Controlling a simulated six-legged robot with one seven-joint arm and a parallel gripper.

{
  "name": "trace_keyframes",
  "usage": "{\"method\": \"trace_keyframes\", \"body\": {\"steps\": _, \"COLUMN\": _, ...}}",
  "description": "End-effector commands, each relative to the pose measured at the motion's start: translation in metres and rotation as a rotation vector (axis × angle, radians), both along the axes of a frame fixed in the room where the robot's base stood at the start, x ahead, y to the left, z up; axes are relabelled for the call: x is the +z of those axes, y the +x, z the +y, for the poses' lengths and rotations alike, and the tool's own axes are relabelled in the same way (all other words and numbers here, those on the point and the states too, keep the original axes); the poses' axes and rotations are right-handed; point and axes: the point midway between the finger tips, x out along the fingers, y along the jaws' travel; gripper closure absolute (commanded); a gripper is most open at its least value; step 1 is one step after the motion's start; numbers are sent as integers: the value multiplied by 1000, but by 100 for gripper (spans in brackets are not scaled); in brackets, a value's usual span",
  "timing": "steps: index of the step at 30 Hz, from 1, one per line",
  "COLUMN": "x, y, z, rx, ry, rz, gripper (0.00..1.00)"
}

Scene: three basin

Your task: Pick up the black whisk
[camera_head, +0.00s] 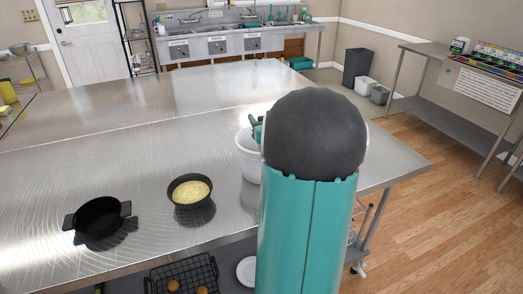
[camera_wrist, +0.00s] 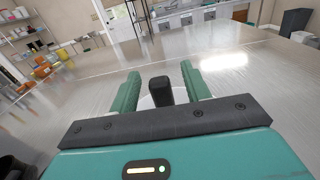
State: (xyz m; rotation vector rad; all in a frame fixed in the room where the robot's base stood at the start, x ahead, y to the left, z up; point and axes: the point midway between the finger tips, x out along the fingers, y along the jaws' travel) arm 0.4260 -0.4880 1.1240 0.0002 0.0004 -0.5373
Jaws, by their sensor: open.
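In the wrist view, a black handle (camera_wrist: 161,91), which looks like the whisk's, stands up between the two green fingers of my gripper (camera_wrist: 160,75). The fingers are apart, with a gap on each side of the handle. A white container (camera_wrist: 146,103) shows below the handle; the whisk's lower end is hidden. In the head view, the white container (camera_head: 247,158) stands on the steel table, partly behind my arm. A small part of my gripper (camera_head: 256,130) shows above its rim. The whisk cannot be made out there.
The steel table (camera_head: 110,160) also bears a black pot (camera_head: 99,220) and a dark bowl of yellow food (camera_head: 189,190) left of the container. A wire basket (camera_head: 183,276) and a white plate (camera_head: 246,270) are below the table's front edge. The table's far part is clear.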

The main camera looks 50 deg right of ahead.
Motion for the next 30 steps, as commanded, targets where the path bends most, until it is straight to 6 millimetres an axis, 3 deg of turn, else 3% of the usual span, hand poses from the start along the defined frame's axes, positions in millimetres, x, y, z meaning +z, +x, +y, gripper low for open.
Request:
{"method": "trace_keyframes", "body": {"steps": 6, "x": 0, "y": 1, "z": 0, "rx": 1, "ry": 0, "rz": 0, "gripper": 55}}
{"method": "trace_keyframes", "body": {"steps": 13, "x": 0, "y": 1, "z": 0, "rx": 1, "ry": 0, "rz": 0, "gripper": 100}}
{"method": "trace_keyframes", "body": {"steps": 23, "x": 2, "y": 1, "z": 0, "rx": 2, "ry": -1, "rz": -2, "gripper": 100}}
{"method": "trace_keyframes", "body": {"steps": 30, "x": 25, "y": 1, "z": 1, "rx": 2, "ry": -4, "rz": -3, "gripper": 100}}
